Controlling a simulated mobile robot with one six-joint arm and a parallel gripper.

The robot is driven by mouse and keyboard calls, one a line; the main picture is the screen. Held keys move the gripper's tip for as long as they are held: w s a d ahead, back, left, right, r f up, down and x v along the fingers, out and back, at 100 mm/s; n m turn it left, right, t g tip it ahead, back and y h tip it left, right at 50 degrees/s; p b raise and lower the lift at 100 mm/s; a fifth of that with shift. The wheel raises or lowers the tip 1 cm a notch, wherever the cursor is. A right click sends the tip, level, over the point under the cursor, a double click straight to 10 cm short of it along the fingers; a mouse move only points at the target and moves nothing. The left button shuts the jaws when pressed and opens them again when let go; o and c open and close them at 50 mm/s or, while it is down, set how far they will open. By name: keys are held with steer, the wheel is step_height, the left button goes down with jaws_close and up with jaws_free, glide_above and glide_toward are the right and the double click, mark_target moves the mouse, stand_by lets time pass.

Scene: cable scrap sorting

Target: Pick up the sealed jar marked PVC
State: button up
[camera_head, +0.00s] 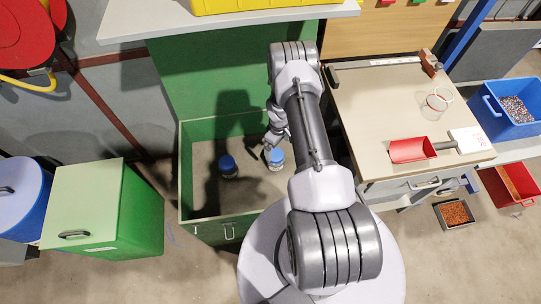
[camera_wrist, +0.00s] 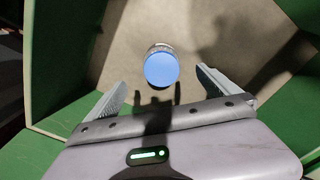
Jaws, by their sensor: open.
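Two jars with blue lids stand in an open green bin: a left jar (camera_head: 228,166) and a right jar (camera_head: 275,158). I cannot read a PVC mark on either one. My gripper (camera_head: 263,149) is over the bin, close to the right jar and partly in front of it. In the wrist view, one blue-lidded jar (camera_wrist: 161,69) stands upright on the bin floor, just beyond and between the fingertips. My gripper (camera_wrist: 161,78) is open there, with nothing between its fingers. I cannot tell for certain which jar this is.
The green bin's walls (camera_head: 186,178) surround the jars. A workbench (camera_head: 375,110) with a red scoop (camera_head: 411,150) stands to the right. A blue crate (camera_head: 492,115) of granules is farther right. A green lidded box (camera_head: 85,205) stands at left.

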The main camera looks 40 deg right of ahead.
mark_target(277, 155)
step_height(277, 155, down, 6)
steer(key=shift+f+b, duration=0.1)
steer(key=shift+b, duration=0.85)
steer(key=f+b, duration=0.2)
steer(key=f, duration=0.1)
steer(key=f+b, duration=0.1)
steer(key=f, duration=0.1)
steer(key=shift+w+a+f, duration=0.15)
steer(key=shift+w+f, duration=0.05)
steer(key=shift+w, duration=0.15)
steer(key=shift+r, duration=0.2)
steer(key=shift+c, duration=0.4)
steer(key=c, duration=1.5)
